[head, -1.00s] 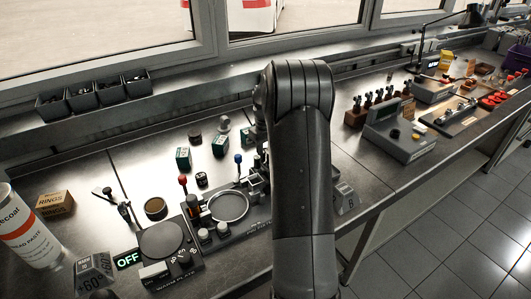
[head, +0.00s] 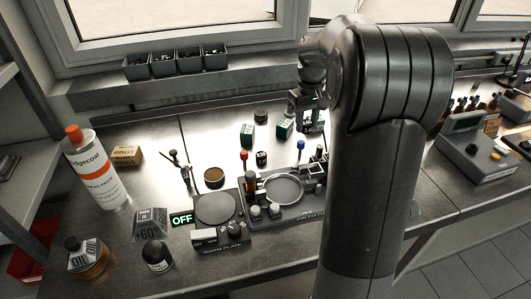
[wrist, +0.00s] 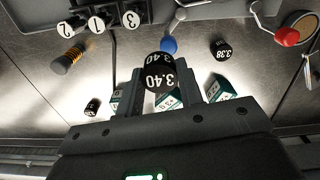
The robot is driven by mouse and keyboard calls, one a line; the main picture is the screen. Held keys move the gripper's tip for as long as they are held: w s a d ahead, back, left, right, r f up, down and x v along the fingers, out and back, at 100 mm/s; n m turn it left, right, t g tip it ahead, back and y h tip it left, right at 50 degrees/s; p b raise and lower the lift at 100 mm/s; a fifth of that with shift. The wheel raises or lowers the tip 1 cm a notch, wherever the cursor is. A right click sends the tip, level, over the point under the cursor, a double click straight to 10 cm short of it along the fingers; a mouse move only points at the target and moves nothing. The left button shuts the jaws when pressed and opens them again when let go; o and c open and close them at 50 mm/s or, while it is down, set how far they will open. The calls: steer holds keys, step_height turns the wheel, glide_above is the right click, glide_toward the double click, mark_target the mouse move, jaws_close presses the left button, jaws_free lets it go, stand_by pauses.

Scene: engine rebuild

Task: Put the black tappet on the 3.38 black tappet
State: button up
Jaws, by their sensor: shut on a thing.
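My gripper (wrist: 166,78) is shut on a black tappet (wrist: 158,71) marked 3.40, held between the fingers in the wrist view. The 3.38 black tappet (wrist: 221,51) stands on the bench apart from it, right of the held one in the wrist view. In the head view the 3.38 tappet (head: 262,158) stands beside the red-knobbed lever, left of my gripper (head: 310,112). The held tappet is hard to make out in the head view, where my arm covers much of the right side.
Green boxes (head: 247,135) stand behind the 3.38 tappet. Another dark cylinder (head: 261,116) is farther back. A red-knobbed lever (head: 244,156) and a blue-knobbed lever (head: 299,146) rise nearby. The warm plate (head: 215,208) and a brown round tin (head: 214,177) are to the left.

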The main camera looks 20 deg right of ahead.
steer(key=s+a, duration=0.1)
steer(key=a, duration=0.3)
glide_above(261, 154)
step_height(261, 154, down, 6)
steer(key=shift+f, duration=2.2)
steer(key=shift+f, duration=0.1)
steer(key=o, duration=1)
steer(key=shift+c, duration=0.2)
